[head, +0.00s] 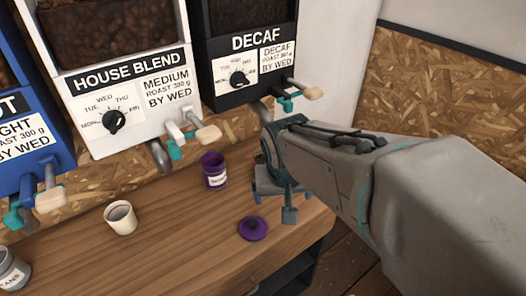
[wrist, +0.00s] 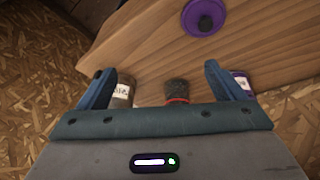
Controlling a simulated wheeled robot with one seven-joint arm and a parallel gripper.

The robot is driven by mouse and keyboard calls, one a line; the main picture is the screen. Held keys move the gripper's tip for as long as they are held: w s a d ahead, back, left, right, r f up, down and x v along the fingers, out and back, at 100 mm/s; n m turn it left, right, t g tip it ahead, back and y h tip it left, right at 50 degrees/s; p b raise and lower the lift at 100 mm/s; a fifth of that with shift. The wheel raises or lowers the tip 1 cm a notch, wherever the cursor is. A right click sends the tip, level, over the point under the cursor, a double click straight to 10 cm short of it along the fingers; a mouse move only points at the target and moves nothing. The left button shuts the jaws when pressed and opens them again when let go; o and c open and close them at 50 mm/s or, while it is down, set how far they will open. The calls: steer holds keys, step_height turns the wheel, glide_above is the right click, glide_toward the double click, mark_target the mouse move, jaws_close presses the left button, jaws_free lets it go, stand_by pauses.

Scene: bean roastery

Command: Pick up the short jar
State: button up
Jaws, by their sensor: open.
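Several jars are in view, and I cannot tell for sure which is the short jar. A purple jar (head: 214,171) with a white label stands upright on the wooden counter, left of my gripper (head: 277,197) in the head view. In the wrist view this purple jar (wrist: 241,84) is partly hidden behind the right finger. A labelled brown-grey jar (wrist: 122,92) shows beside the left finger. A dark thing with a red band (wrist: 177,92) lies in view between the fingers of my gripper (wrist: 160,70), partly hidden by the palm. My gripper is open and holds nothing.
A purple lid with a knob (head: 254,229) lies on the counter (head: 175,255), near its front edge. A whitish cup-like jar (head: 120,219) and a grey jar (head: 12,272) stand farther left. The House Blend (head: 115,110) and Decaf (head: 240,65) dispensers overhang the back.

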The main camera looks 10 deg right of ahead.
steer(key=w+a+f+b, duration=0.1)
steer(key=w+f, duration=0.2)
steer(key=w+a+f+m+b, duration=0.1)
steer(key=w+f+b, duration=0.1)
steer(key=f, duration=0.1)
steer(key=w+a+f+m+b, duration=0.1)
steer(key=w+f, duration=0.2)
steer(key=shift+w+f+t+b, duration=0.2)
steer(key=shift+w+t+b, duration=0.1)
steer(key=shift+w+t, duration=0.1)
steer(key=w, duration=0.1)
steer(key=w+d, duration=0.1)
steer(key=w, duration=0.1)
steer(key=w+p, duration=0.1)
steer(key=w, duration=0.1)
steer(key=shift+w+d+r, duration=0.1)
steer(key=shift+w+d, duration=0.15)
steer(key=shift+d, duration=0.1)
steer(key=shift+w+d+p, duration=0.2)
steer(key=shift+w+d, duration=0.1)
steer(key=shift+w, duration=0.7)
steer(key=shift+w+d+p, duration=0.2)
steer(key=shift+w+d, duration=0.15)
steer(key=shift+w, duration=0.7)
steer(key=shift+w+d+p, duration=0.2)
steer(key=shift+w+d, duration=0.1)
steer(key=shift+w, duration=0.7)
steer(key=shift+w+f, duration=0.1)
steer(key=shift+f, duration=0.5)
steer(key=c, duration=1.3)
